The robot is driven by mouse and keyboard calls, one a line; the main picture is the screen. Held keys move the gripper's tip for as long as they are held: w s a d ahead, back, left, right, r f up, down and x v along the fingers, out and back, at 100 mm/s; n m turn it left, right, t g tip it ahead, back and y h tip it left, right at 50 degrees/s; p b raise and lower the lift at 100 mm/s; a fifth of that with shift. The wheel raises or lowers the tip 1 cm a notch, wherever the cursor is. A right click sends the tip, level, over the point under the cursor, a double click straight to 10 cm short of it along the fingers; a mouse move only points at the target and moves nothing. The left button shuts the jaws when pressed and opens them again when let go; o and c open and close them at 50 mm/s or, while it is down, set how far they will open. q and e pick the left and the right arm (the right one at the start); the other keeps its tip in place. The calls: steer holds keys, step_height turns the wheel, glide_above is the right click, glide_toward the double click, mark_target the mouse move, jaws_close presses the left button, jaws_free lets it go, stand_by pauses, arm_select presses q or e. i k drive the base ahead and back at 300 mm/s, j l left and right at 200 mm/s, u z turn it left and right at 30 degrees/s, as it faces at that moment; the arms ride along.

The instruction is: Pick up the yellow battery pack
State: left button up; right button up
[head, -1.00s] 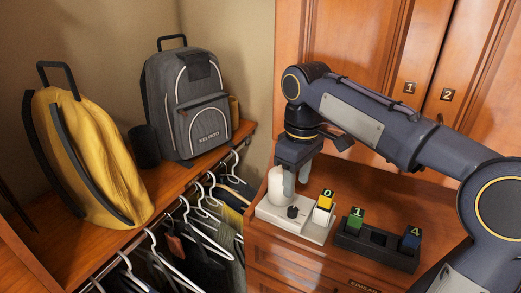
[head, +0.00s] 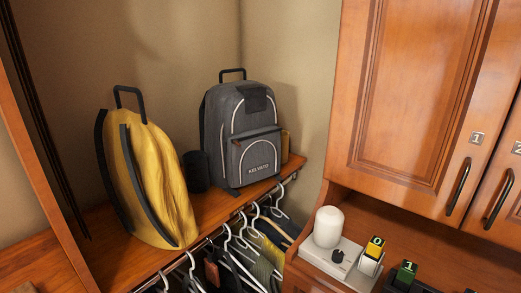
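The yellow battery pack (head: 374,250), marked 0, sits upright at the right end of a white device (head: 328,258) on the cabinet counter, near the bottom right of the head view. The device also carries a white rounded cylinder (head: 328,227) and a black knob (head: 338,256). A green pack (head: 405,272), marked 1, stands in a black holder (head: 424,288) to its right, cut by the lower picture edge. Neither of my grippers is in view.
A wooden shelf (head: 103,238) on the left holds a yellow bag (head: 160,185), a grey backpack (head: 243,140) and a dark cup (head: 196,171). Hangers with clothes (head: 255,250) hang below. Closed cabinet doors (head: 410,95) with dark handles rise above the counter.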

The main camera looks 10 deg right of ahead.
mark_target(376, 246)
steer(key=z, duration=0.4)
steer(key=l+z, duration=0.15)
steer(key=z, duration=0.2)
steer(key=l+z, duration=0.1)
steer(key=z, duration=0.3)
